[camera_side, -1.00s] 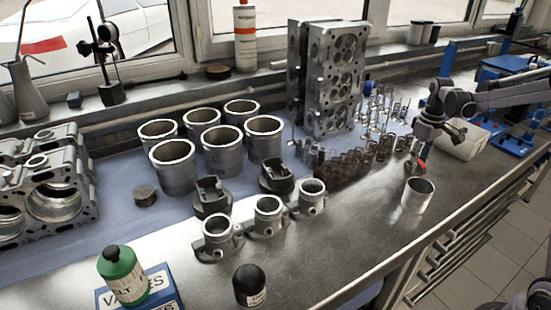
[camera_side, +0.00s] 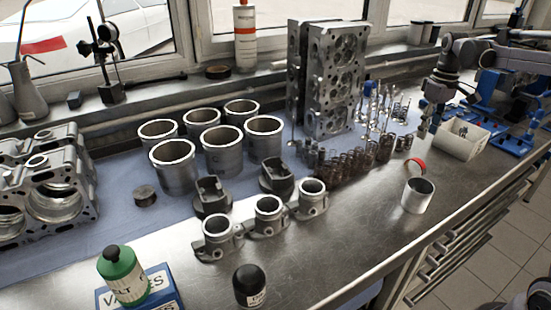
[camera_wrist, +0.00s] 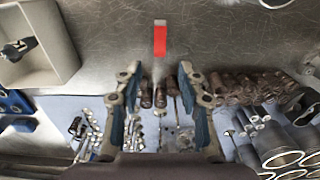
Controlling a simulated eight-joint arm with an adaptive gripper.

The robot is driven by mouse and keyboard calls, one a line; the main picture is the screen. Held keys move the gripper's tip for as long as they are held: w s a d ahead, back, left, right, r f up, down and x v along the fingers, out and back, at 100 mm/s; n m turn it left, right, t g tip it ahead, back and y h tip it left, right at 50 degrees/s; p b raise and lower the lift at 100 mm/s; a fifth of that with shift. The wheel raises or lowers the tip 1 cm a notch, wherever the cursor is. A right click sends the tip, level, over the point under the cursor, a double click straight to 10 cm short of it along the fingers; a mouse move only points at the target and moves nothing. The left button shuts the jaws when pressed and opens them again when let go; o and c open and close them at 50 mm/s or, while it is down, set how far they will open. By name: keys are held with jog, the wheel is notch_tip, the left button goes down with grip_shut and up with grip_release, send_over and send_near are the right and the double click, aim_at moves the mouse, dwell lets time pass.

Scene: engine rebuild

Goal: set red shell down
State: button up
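The red shell (camera_side: 416,165) is a small curved piece lying on the bare metal bench, just behind a grey metal cylinder. In the wrist view the red shell (camera_wrist: 160,40) shows as an upright red strip on the bench, beyond the fingertips. My gripper (camera_side: 428,118) is raised above and behind the shell, apart from it. In the wrist view my gripper (camera_wrist: 157,85) has its two fingers spread, with nothing held between them.
The open grey cylinder (camera_side: 418,197) stands in front of the shell. A white box (camera_side: 464,139) is to the right. Brown springs (camera_side: 350,163) and upright valves (camera_side: 375,110) stand to the left.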

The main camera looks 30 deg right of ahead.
jog(key=s+a+r+t+h, duration=0.1)
jog(key=s+a+t, duration=0.1)
jog(key=a, duration=0.5)
jog(key=s+a+r+t, duration=0.1)
jog(key=s+a+r, duration=0.1)
jog(key=a, duration=0.5)
jog(key=s+a+f+t, duration=0.2)
jog(key=s+a+f, duration=0.1)
jog(key=a, duration=0.3)
jog(key=s+a+f+t+y, duration=0.1)
jog(key=s+a+f+t, duration=0.1)
jog(key=s+a, duration=0.4)
jog(key=shift+f, duration=0.75)
